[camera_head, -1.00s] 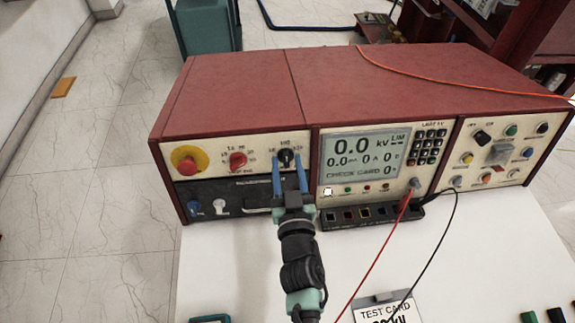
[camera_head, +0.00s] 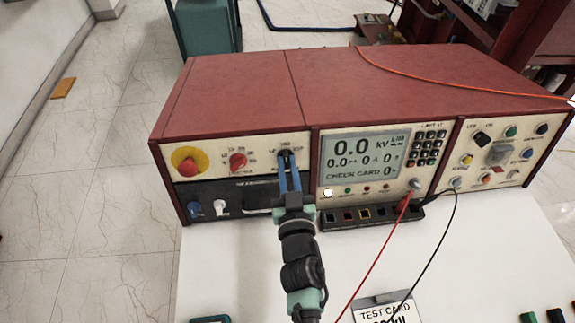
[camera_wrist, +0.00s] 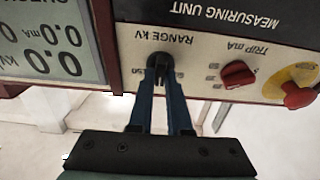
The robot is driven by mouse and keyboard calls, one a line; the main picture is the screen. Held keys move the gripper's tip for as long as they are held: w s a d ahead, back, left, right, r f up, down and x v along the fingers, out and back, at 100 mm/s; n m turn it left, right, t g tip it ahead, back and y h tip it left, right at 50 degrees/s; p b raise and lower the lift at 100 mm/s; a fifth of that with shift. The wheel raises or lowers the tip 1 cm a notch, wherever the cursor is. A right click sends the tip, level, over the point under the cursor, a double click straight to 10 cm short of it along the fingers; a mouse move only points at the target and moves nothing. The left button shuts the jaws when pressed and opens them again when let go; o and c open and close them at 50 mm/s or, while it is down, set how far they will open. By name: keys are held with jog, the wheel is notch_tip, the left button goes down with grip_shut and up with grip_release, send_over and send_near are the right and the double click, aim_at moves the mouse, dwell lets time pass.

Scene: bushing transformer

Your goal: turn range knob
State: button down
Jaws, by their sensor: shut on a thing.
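The black range knob (camera_wrist: 161,62) sits under the label "RANGE kV" in the wrist view, which shows the panel upside down. My gripper (camera_wrist: 160,72) has its two blue fingers shut on the knob's sides. In the head view my gripper (camera_head: 287,156) reaches up to the panel and its fingertips cover most of the knob. The knob's exact pointer direction is hidden by the fingers. The knob is on the cream front panel of the red test set (camera_head: 235,85).
A red trip knob (camera_head: 238,161) and a red emergency button on yellow (camera_head: 187,161) are left of my gripper. The display (camera_head: 362,153) is to its right, reading 0.0 kV. Red (camera_head: 370,262) and black leads hang at the right. A test card (camera_head: 385,311) lies on the white table.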

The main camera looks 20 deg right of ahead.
jog(key=shift+r, duration=0.1)
jog(key=n+y+p, duration=0.1)
jog(key=n+p, duration=0.2)
jog(key=shift+r, duration=0.15)
jog(key=n+y+p, duration=0.1)
jog(key=n+p, duration=0.1)
jog(key=n, duration=0.1)
jog(key=shift+n+p, duration=0.3)
jog(key=shift+p, duration=0.1)
jog(key=n+y+p, duration=0.1)
jog(key=n+p, duration=0.1)
jog(key=n, duration=0.2)
jog(key=shift+f+n+g+y+p, duration=0.1)
jog(key=shift+n+g+y+p, duration=0.1)
jog(key=shift+n+p, duration=0.35)
jog(key=shift+f+n+g+y+p, duration=0.1)
jog(key=shift+n+y+p, duration=0.1)
jog(key=shift+n, duration=0.95)
jog(key=c, duration=0.9)
grip_release()
jog(key=shift+o, duration=0.2)
